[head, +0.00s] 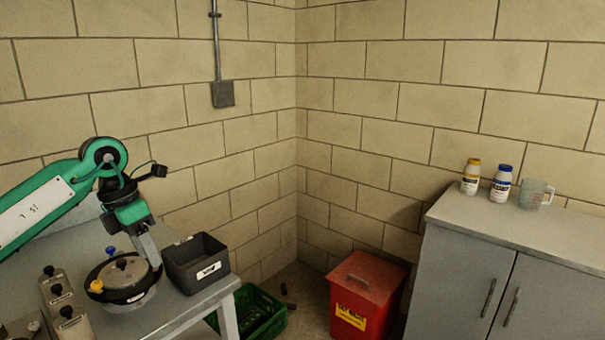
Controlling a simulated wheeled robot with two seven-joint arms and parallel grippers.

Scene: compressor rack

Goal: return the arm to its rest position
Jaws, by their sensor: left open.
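My left arm comes in from the left in the head view, green and black with a white panel. Its gripper (150,254) points down and is open, in front of or over the right side of a round pot-like vessel (122,272) with a metallic lid and black rim. I cannot tell whether the fingers touch the vessel. No held object shows. My right gripper is not in view.
A dark grey bin (196,264) stands right of the vessel on the grey table (180,312). Several black-knobbed blocks (58,295) are at left. A green crate (250,312) and red lidded bin (366,295) are on the floor. A grey cabinet (455,270) holds two bottles and a jug (533,194).

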